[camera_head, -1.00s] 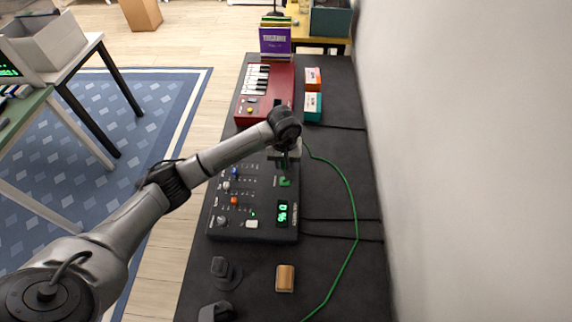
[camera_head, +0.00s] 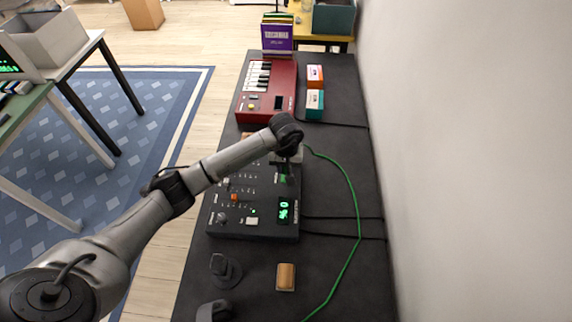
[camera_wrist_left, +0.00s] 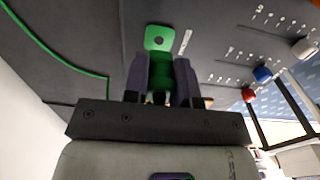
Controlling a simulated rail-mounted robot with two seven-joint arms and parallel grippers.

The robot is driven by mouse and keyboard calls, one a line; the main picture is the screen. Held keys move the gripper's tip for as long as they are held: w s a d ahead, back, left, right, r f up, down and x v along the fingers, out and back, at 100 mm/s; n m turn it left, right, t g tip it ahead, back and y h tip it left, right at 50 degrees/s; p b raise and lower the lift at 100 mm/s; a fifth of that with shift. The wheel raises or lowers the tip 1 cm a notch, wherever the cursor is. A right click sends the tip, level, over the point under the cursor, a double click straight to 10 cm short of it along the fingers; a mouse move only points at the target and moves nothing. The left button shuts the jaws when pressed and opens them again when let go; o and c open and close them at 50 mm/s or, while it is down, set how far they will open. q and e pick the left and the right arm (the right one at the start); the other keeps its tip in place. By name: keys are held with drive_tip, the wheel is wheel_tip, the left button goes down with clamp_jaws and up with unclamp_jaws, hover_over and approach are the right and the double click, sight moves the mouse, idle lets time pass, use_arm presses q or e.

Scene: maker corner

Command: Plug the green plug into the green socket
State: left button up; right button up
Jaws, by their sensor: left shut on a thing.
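The dark mixer box (camera_head: 232,231) stands on the black bench top, and the green socket (camera_wrist_left: 158,38) is a green square with a dark hole in its face. The hole shows uncovered in the left wrist view. My left gripper (camera_wrist_left: 160,88) is shut on the green plug (camera_wrist_left: 161,72), whose end points at the socket's near edge. In the head view my left gripper (camera_head: 288,172) is over the right side of the box and partly covers the socket area. I cannot tell whether plug and socket touch.
A green cable (camera_head: 352,205) runs along the bench's right side. A red keyboard (camera_head: 266,100) and two small boxes, orange (camera_head: 315,77) and teal (camera_head: 315,104), stand behind. A wooden block (camera_head: 286,277) and dark stand (camera_head: 224,270) are in front. A wall bounds the right.

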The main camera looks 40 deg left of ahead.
sight(286, 170)
use_arm(q)
drive_tip(key=shift+f+b, duration=0.55)
drive_tip(key=shift+f, duration=0.7)
use_arm(e)
drive_tip(key=shift+w+a+f, duration=0.1)
drive_tip(key=shift+a+f, duration=0.05)
drive_tip(key=shift+f, duration=0.65)
drive_tip(key=shift+f, duration=0.1)
use_arm(q)
drive_tip(key=shift+b, duration=0.3)
use_arm(e)
drive_tip(key=shift+f, duration=0.15)
drive_tip(key=shift+f, duration=0.15)
use_arm(q)
drive_tip(key=shift+f, duration=0.15)
use_arm(e)
drive_tip(key=shift+f, duration=0.15)
idle(0.5)
use_arm(q)
drive_tip(key=shift+f+b, duration=0.45)
drive_tip(key=shift+b, duration=0.25)
use_arm(e)
drive_tip(key=shift+f, duration=0.4)
